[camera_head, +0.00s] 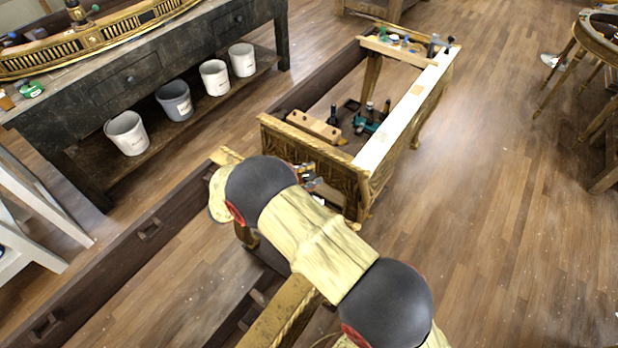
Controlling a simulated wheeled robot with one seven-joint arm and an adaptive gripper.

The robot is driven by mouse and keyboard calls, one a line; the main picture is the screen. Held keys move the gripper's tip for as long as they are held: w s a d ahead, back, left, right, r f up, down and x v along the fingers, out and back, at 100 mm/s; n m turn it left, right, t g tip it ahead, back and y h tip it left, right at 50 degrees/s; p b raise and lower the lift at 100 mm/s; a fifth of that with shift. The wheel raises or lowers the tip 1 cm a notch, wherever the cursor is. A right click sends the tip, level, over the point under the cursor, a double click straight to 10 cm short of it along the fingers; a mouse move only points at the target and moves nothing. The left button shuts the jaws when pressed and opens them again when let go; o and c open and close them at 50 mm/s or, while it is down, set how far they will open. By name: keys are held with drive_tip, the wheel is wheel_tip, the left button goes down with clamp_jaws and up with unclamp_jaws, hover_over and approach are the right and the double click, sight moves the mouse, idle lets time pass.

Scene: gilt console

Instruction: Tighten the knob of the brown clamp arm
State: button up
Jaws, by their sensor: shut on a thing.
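My arm crosses the foreground and hides much of the near end of the gilt console (352,178). My gripper cannot be made out; it seems to be hidden behind my own arm links. Small grey, orange and dark parts (308,174) show at the console's carved near end, just right of my arm's dark joint. They are too small to name. I cannot pick out the brown clamp arm or its knob.
The console's white strip (400,115) runs along its right side. A wooden block (314,126) and several tools lie inside its frame. A gilt chair (598,50) is at right.

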drive_tip(key=shift+w+r+m+g+h, duration=0.15)
drive_tip(key=shift+m+g+h, duration=0.25)
drive_tip(key=shift+m+g, duration=0.7)
drive_tip(key=shift+r+g, duration=0.1)
drive_tip(key=shift+g, duration=0.3)
drive_tip(key=o, duration=1.2)
drive_tip(key=shift+s, duration=0.2)
drive_tip(key=shift+f, duration=0.2)
drive_tip(key=v, duration=1.2)
drive_tip(key=shift+f, duration=0.1)
